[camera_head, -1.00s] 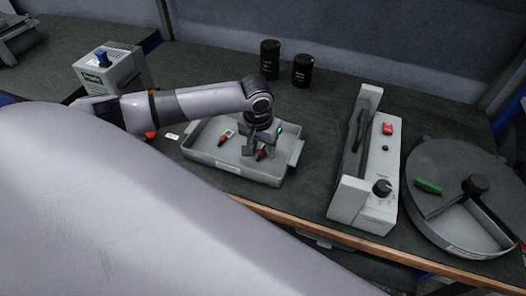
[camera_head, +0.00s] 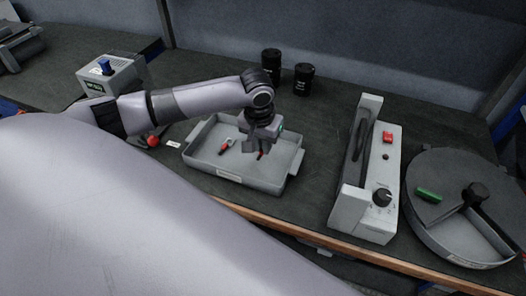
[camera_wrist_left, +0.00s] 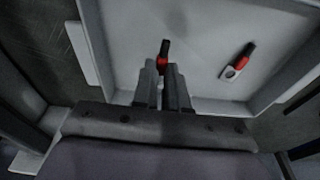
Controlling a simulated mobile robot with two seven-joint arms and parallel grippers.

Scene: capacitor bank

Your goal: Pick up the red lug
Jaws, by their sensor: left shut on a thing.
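My left gripper (camera_head: 257,150) is over the grey tray, its fingers pointing down. It is shut on a red lug (camera_head: 261,155), which is mostly hidden by the fingers in the head view. In the left wrist view this lug's dark end (camera_wrist_left: 165,46) sticks out beyond the fingertips (camera_wrist_left: 162,68), with its red part between them. I cannot tell whether it still touches the tray floor. A second red lug (camera_head: 224,146) lies in the tray to the left; in the left wrist view it (camera_wrist_left: 239,64) shows a metal ring end. My right gripper is not in view.
The grey tray (camera_head: 228,178) has raised walls around the gripper. Two black cans (camera_head: 304,79) stand behind it. A white device with a red switch (camera_head: 388,138) stands to the right, then a round grey container (camera_head: 440,235). A grey box with a blue knob (camera_head: 110,78) is at left.

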